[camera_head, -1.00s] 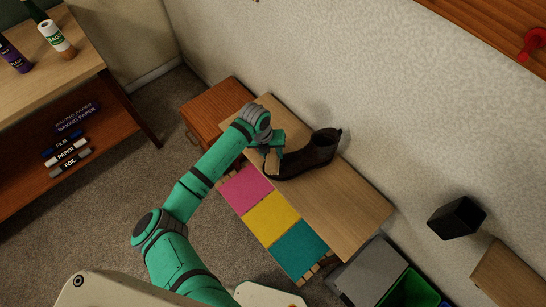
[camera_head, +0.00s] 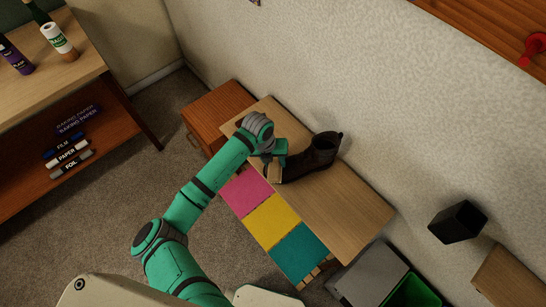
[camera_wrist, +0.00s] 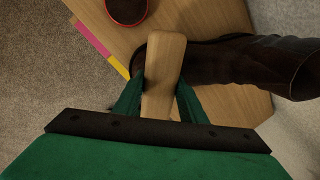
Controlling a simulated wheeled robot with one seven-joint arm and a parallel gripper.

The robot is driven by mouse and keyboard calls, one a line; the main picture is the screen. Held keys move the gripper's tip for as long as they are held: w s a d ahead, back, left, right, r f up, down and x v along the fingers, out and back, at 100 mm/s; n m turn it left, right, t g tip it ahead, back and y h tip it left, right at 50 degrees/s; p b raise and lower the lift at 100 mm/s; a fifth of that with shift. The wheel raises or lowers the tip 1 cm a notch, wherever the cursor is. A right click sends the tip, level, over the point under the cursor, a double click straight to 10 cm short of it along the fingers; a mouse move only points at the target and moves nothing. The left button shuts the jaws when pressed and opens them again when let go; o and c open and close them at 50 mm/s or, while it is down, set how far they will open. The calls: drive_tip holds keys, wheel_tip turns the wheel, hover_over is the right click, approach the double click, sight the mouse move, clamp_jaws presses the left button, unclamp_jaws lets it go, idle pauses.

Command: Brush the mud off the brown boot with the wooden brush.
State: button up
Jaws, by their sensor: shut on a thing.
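The brown boot (camera_head: 314,156) stands on a wooden bench top (camera_head: 345,205), toe to the left and shaft to the right. In the wrist view the boot (camera_wrist: 235,65) lies right of the brush, partly behind it. My gripper (camera_wrist: 160,98) is shut on the wooden brush (camera_wrist: 165,58), with a green finger on each side. In the head view my gripper (camera_head: 272,152) is at the boot's toe, and the brush (camera_head: 274,173) shows small below it. I cannot tell whether the brush touches the boot. The bristles are hidden, and mud is not discernible.
A round dark-red tin (camera_wrist: 127,8) sits on the bench. Pink (camera_head: 246,190), yellow (camera_head: 271,222) and teal (camera_head: 299,253) panels line its front. A wooden cabinet (camera_head: 215,108) adjoins it on the left; a green bin (camera_head: 408,292) is at lower right. The right bench end is clear.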

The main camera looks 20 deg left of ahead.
sight(277, 171)
drive_tip(key=shift+s+d, duration=0.55)
drive_tip(key=shift+s, duration=0.4)
drive_tip(key=shift+s+d, duration=0.5)
drive_tip(key=shift+s, duration=0.4)
drive_tip(key=shift+w+a, duration=0.35)
drive_tip(key=shift+w, duration=0.3)
drive_tip(key=shift+w+a, duration=0.3)
drive_tip(key=shift+w, duration=0.35)
drive_tip(key=shift+w+a, duration=0.35)
drive_tip(key=shift+a, duration=0.2)
drive_tip(key=shift+w+d, duration=0.1)
drive_tip(key=shift+w, duration=0.45)
drive_tip(key=shift+w+a, duration=1)
drive_tip(key=shift+w, duration=0.25)
drive_tip(key=shift+r, duration=0.15)
